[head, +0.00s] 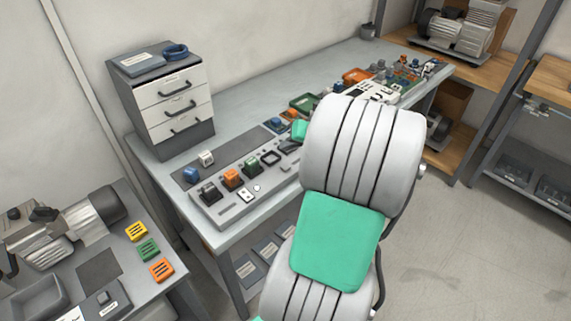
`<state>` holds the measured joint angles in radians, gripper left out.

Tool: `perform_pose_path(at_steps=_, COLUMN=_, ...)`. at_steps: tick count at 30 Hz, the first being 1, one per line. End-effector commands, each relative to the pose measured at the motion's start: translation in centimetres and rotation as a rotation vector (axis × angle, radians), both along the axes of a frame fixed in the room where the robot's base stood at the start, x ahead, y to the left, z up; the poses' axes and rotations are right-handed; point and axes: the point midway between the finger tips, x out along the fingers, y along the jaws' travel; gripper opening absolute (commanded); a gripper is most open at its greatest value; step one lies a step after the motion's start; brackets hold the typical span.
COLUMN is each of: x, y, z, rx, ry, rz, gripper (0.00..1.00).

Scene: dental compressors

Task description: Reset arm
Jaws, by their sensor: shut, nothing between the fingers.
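My own arm (345,205) rises through the middle of the head view, with pale ribbed links and a green panel. It stands in front of the long grey workbench (245,103) and covers part of it. A small green part shows at the left edge of the upper link. My gripper is not visible; the arm's far end is hidden behind the upper link.
On the bench are a drawer unit (165,100), a panel with coloured switches (231,179) and a green tray (304,103). A lower table with a compressor (65,230) stands at left, wooden shelving (450,110) at right. Floor (475,250) is clear at right.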

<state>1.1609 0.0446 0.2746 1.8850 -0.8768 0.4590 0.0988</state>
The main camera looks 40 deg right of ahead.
Motion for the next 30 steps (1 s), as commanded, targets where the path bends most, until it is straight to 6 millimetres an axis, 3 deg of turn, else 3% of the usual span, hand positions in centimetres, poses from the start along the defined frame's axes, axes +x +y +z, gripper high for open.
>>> perform_pose_path(at_steps=17, x=-0.3, y=0.3, z=-0.3, rx=-0.005, ry=0.014, rz=0.020, gripper=0.00)
perform_pose_path(at_steps=20, x=-2.3, y=-0.2, z=-2.4, rx=-0.002, ry=0.114, rz=0.013, gripper=0.00)
perform_pose_path(at_steps=23, x=-5.5, y=0.1, z=-5.7, rx=0.036, ry=0.244, rz=-0.026, gripper=0.00)
perform_pose_path(at_steps=27, x=-10.6, y=1.2, z=-9.5, rx=0.096, ry=0.424, rz=-0.090, gripper=0.00)
perform_pose_path(at_steps=30, x=-14.4, y=2.5, z=-10.7, rx=0.121, ry=0.547, rz=-0.143, gripper=0.00)
